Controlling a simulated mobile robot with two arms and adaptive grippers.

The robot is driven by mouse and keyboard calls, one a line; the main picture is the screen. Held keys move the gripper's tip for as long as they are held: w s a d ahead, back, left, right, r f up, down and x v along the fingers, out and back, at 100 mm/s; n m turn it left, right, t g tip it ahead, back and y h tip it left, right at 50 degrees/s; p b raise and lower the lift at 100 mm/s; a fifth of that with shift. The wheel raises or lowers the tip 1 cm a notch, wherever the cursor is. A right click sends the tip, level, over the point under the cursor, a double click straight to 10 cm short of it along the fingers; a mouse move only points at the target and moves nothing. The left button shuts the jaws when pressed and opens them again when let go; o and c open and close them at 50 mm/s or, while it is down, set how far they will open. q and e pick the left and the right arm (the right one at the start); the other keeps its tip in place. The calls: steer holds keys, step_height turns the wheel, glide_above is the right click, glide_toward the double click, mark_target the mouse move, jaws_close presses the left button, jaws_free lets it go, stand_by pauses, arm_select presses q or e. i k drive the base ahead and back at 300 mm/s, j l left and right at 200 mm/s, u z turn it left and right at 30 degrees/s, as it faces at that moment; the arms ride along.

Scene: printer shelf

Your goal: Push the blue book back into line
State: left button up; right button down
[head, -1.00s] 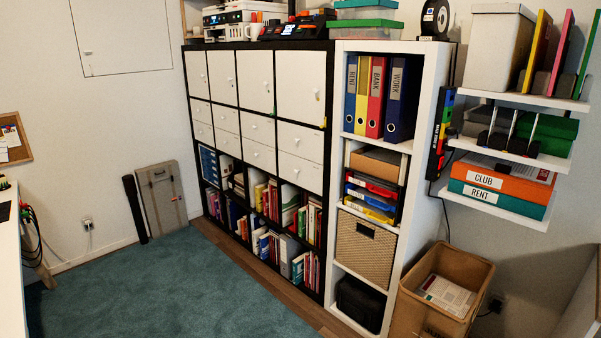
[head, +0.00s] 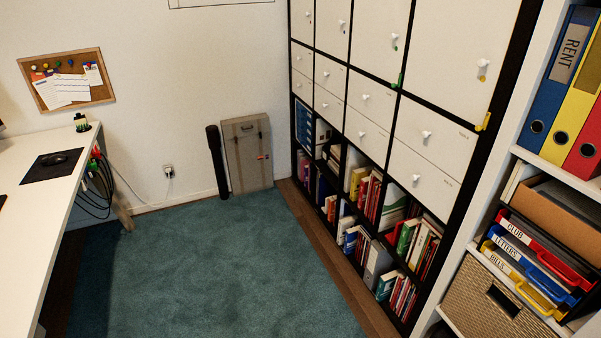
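Rows of books fill the two lowest rows of the black-framed shelf unit (head: 449,230). In the bottom row, a blue book (head: 350,240) stands among red and white ones. Farther right in that row, a teal-blue book (head: 385,286) stands at the left end of a group and seems to lean and stick out towards the room. I cannot tell for sure which one is out of line, as the spines are small and dark. Neither of my grippers is in view.
Teal carpet (head: 210,275) leaves free floor before the shelf. A white desk (head: 45,190) with a mouse pad (head: 53,165) stands at the left. A grey case (head: 247,153) and a black tube (head: 217,160) lean on the back wall. A white shelf (head: 490,200) holds binders and trays at the right.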

mark_target(351, 234)
steer(key=i+j, duration=0.2)
steer(key=i, duration=0.3)
steer(key=i+j+u, duration=0.15)
steer(key=i, duration=0.35)
steer(key=i+j, duration=0.25)
steer(key=i, duration=0.25)
